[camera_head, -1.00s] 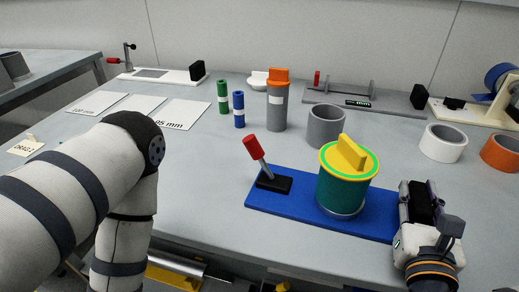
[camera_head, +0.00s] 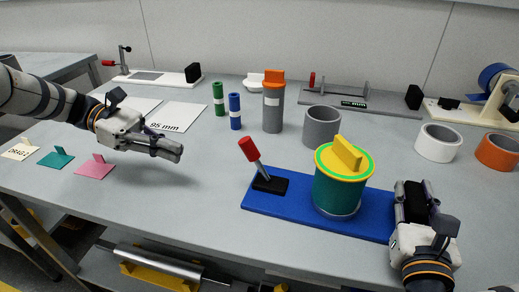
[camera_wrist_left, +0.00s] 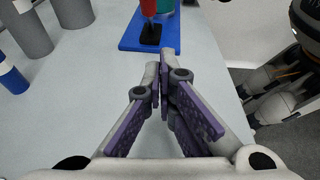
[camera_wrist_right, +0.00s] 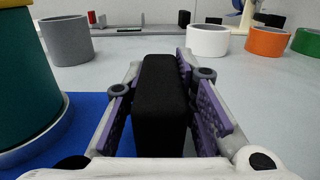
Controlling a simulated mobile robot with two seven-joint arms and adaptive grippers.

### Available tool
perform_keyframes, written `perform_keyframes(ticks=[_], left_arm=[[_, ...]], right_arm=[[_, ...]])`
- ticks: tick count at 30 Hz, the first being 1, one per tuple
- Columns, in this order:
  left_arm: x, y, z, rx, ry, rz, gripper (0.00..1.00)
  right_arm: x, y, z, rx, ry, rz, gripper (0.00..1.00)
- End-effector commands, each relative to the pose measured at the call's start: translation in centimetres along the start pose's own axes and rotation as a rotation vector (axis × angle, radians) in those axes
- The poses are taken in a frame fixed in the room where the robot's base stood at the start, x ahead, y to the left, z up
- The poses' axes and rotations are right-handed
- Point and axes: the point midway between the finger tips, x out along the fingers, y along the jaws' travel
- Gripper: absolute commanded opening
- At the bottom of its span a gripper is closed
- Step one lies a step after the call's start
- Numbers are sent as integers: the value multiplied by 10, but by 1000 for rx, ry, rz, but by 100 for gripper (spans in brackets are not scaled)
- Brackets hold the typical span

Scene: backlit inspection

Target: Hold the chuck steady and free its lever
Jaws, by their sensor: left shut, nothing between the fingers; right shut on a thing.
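The chuck has a blue base plate (camera_head: 320,215). A teal cylinder (camera_head: 338,193) with a yellow and green cap (camera_head: 345,158) stands on the plate. The lever (camera_head: 250,150) has a red handle, tilts up to the left, and rises from a black block on the plate's left part. My left gripper (camera_head: 180,152) is shut and empty over the bare table, left of the lever; in the left wrist view the red handle (camera_wrist_left: 149,7) is at the top, beyond its fingertips. My right gripper (camera_head: 410,190) is shut on a black block (camera_wrist_right: 160,105) at the plate's right end.
A grey ring (camera_head: 322,127) and an orange-capped grey cylinder (camera_head: 273,105) stand behind the chuck. Green (camera_head: 218,98) and blue (camera_head: 235,112) cylinders stand further left. White (camera_head: 438,142) and orange (camera_head: 498,151) rings are at right.

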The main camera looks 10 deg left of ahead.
Motion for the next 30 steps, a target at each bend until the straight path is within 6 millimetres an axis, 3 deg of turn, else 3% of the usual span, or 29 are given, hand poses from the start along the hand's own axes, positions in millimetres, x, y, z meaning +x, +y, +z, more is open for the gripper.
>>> perform_keyframes(ticks=[2,5,19,24,30], left_arm=[[-17,6,-3,-46,-11,49,0],[-17,9,-4,-69,-15,67,0],[81,14,-3,-70,-12,62,0],[98,18,17,-66,-11,65,0],[105,19,25,-67,-11,66,0]], right_arm=[[-2,0,-5,-3,14,3,0],[-2,0,-6,-3,15,3,0],[-2,0,-6,-4,16,2,0],[-2,0,-6,-4,17,1,0],[-2,0,-6,-5,17,1,0]])
